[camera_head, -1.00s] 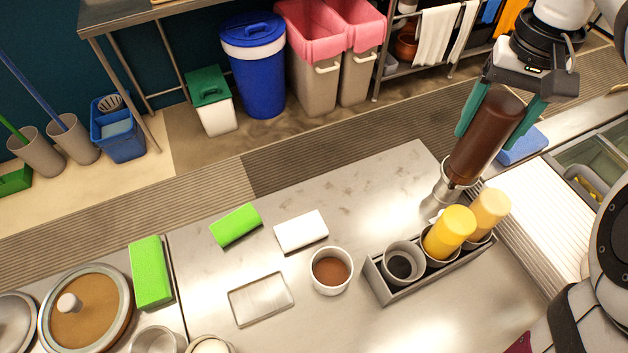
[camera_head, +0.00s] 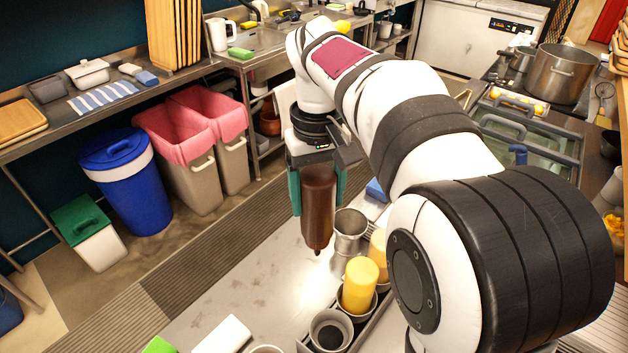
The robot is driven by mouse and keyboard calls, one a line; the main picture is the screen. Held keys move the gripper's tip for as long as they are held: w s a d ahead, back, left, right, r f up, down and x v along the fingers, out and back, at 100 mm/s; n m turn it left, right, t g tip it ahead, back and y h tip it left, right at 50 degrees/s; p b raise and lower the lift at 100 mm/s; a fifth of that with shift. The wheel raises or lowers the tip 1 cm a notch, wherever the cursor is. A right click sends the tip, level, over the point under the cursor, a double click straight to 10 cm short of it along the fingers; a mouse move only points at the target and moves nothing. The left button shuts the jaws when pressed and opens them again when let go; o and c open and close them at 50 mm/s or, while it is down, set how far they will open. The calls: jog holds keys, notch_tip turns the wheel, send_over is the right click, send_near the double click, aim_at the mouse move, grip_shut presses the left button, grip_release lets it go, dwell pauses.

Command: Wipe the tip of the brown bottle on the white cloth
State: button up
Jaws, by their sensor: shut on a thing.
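My gripper (camera_head: 317,190) is shut on the brown bottle (camera_head: 318,215), with a teal finger on each side of it. The bottle hangs nearly upright, tip down. The white cloth (camera_head: 222,337) is a folded block on the steel counter at the bottom of the view, left of and nearer than the bottle. Its lower edge is cut off by the frame. The tip and cloth are well apart.
A grey holder with cups (camera_head: 331,331) stands right of the cloth, with a yellow bottle (camera_head: 360,285) and another behind it, partly hidden by my arm. A green block (camera_head: 159,346) lies left of the cloth. Bare counter (camera_head: 255,290) lies between cloth and bottle.

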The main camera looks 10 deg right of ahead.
jog(key=s+a+f+n, duration=0.5)
jog(key=a+f, duration=0.2)
jog(key=a, duration=0.4)
jog(key=s+a+f+n, duration=0.4)
jog(key=s+a+f, duration=0.25)
jog(key=a, duration=0.45)
jog(key=shift+w+d+f, duration=0.15)
jog(key=shift+w+d, duration=0.7)
jog(key=shift+w, duration=0.2)
jog(key=shift+w+d+f, duration=0.15)
jog(key=shift+w+d, duration=0.7)
jog(key=shift+w, duration=0.15)
jog(key=shift+f, duration=0.75)
jog(key=shift+s+a, duration=1.9)
